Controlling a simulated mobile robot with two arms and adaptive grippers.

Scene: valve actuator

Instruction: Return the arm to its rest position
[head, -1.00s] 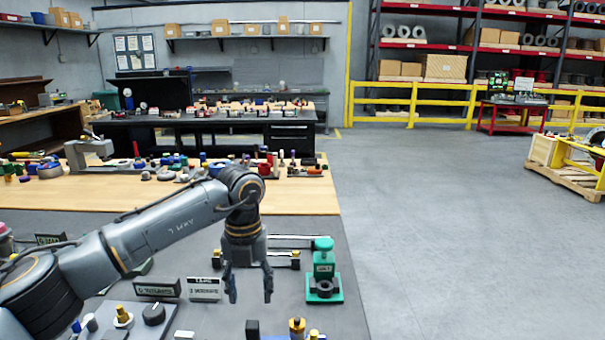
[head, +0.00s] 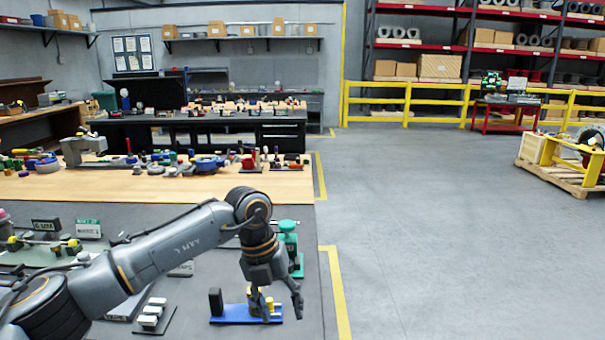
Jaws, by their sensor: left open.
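My left arm comes in from the left over the grey bench top (head: 310,305). Its gripper (head: 283,308) points down and is open, with nothing between its fingers. It hangs in front of or above a blue base (head: 232,314) that carries a black block (head: 216,301) and brass-coloured parts. I cannot tell whether the gripper touches these. A green press-like device (head: 289,240) stands behind the wrist and is partly hidden by it. My right gripper is not in view.
Small white parts (head: 149,320) and label signs (head: 88,229) lie on the bench to the left. A wooden bench top (head: 270,185) with many tools is behind. Open floor (head: 430,230) with yellow lines lies right. A yellow railing (head: 408,103) stands farther back.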

